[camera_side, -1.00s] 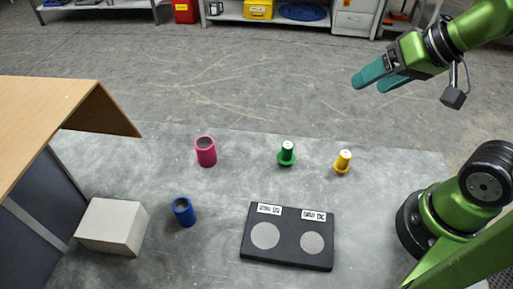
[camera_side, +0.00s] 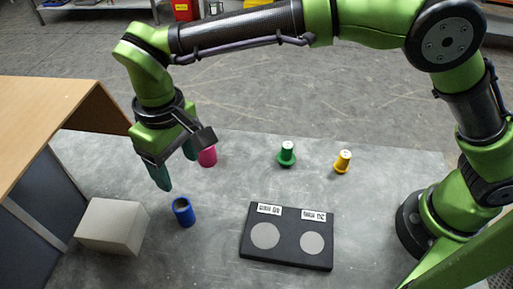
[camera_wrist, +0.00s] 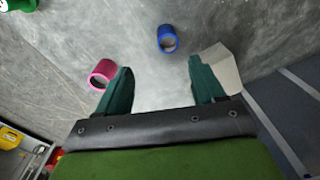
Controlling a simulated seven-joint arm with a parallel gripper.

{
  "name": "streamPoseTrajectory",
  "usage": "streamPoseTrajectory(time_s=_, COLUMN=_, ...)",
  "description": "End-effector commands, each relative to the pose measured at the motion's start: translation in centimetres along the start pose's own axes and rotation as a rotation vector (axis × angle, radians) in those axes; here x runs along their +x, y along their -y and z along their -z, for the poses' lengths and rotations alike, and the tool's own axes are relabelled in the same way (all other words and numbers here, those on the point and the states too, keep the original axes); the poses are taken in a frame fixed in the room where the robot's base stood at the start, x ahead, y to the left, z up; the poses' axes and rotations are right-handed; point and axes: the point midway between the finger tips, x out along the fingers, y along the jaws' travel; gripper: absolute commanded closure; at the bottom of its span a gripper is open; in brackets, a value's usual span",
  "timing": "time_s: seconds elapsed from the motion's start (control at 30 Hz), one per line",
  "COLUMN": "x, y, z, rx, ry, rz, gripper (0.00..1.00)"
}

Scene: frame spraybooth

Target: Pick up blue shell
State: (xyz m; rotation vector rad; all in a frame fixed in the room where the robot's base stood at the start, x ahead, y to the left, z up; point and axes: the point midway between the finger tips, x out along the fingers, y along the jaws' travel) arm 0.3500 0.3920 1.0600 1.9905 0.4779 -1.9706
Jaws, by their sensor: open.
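The blue shell (camera_side: 184,212) is a short hollow cylinder standing on the grey table, left of the black pad in the side view. It also shows in the wrist view (camera_wrist: 167,39), beyond the fingertips and between their lines. My gripper (camera_side: 176,170) is open and empty above the table, up and left of the blue shell and apart from it. In the wrist view my gripper's two teal fingers (camera_wrist: 161,80) are spread wide. A pink shell (camera_side: 208,157) stands behind the gripper and is partly hidden by it; it also shows beside the left finger in the wrist view (camera_wrist: 103,73).
A pale block (camera_side: 112,226) sits left of the blue shell, near a wooden-topped booth (camera_side: 45,110). A black pad (camera_side: 287,259) with two grey discs lies to the right.

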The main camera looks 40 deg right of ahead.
Motion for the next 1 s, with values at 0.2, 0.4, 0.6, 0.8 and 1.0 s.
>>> streamPoseTrajectory(time_s=0.2, x=-1.8, y=1.6, z=1.8, rx=0.016, ry=-0.008, rz=-0.019, gripper=0.32)
streamPoseTrajectory(time_s=0.4, x=0.1, y=1.4, z=1.2, rx=0.025, ry=0.021, rz=-0.025, gripper=0.32)
streamPoseTrajectory(time_s=0.6, x=4.5, y=1.3, z=1.1, rx=0.025, ry=0.021, rz=-0.024, gripper=0.32)
streamPoseTrajectory(time_s=0.8, x=8.2, y=1.2, z=1.1, rx=0.027, ry=0.019, rz=-0.022, gripper=0.32)
streamPoseTrajectory(time_s=1.0, x=9.8, y=1.2, z=1.1, rx=0.026, ry=0.016, rz=-0.022, gripper=0.32)
